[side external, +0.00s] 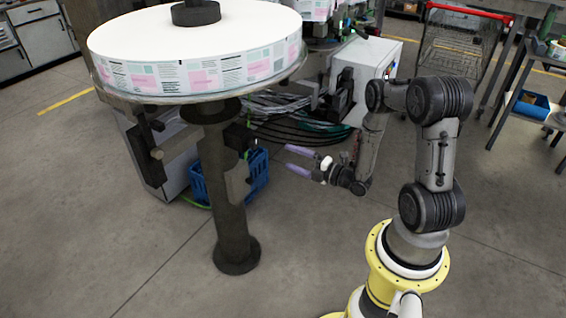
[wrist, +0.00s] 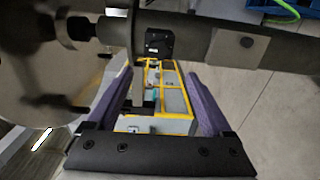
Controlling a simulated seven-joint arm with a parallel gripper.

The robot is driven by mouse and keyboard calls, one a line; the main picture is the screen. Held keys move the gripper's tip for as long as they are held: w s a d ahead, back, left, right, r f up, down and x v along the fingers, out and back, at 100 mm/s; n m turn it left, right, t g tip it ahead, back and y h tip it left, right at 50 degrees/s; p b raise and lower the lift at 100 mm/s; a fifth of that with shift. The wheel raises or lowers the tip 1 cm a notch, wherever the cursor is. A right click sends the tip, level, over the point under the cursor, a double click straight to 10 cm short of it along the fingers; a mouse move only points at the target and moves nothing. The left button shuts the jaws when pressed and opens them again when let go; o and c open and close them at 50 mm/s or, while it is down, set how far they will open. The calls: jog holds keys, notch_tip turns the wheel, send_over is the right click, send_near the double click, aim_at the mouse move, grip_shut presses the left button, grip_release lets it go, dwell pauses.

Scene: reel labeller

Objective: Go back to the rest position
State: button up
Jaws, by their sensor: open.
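My gripper (side external: 297,160) is in the middle of the side view, with its two purple fingers apart and pointing left. Nothing is between the fingers. It hangs in the air to the right of the reel stand's dark column (side external: 222,190) and lower than the reel. In the wrist view the two purple fingers of my gripper (wrist: 165,98) show at left and right, spread apart, with a grey and yellow machine (wrist: 178,90) visible beyond the gap.
A large white label reel (side external: 195,40) lies flat on the stand. A blue crate (side external: 255,172) sits behind the column. Cables (side external: 300,130) lie on the floor by a white cabinet. A red-handled cart (side external: 455,45) and a shelf are at the right. Floor in front is clear.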

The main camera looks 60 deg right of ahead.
jog(key=w+d+r+m+g+h, duration=0.2)
jog(key=w+d+r+m+g, duration=0.1)
jog(key=w+r, duration=0.4)
jog(key=s+a+r+m+g+h, duration=0.2)
jog(key=s+r+m+g, duration=0.2)
jog(key=r+m, duration=0.5)
jog(key=s+a+r+m+g+y, duration=0.1)
jog(key=s+a+r+m+g, duration=0.25)
jog(key=s+a+r, duration=0.9)
jog(key=s+a+m+g+y, duration=0.1)
jog(key=s+a, duration=0.3)
jog(key=s, duration=0.2)
jog(key=s+a+m+y, duration=0.1)
jog(key=s+a+y, duration=0.1)
jog(key=s+a, duration=0.2)
jog(key=s, duration=0.3)
jog(key=shift+s+a+f+g, duration=0.2)
jog(key=shift+a+f+g, duration=0.05)
jog(key=shift+a+g, duration=0.1)
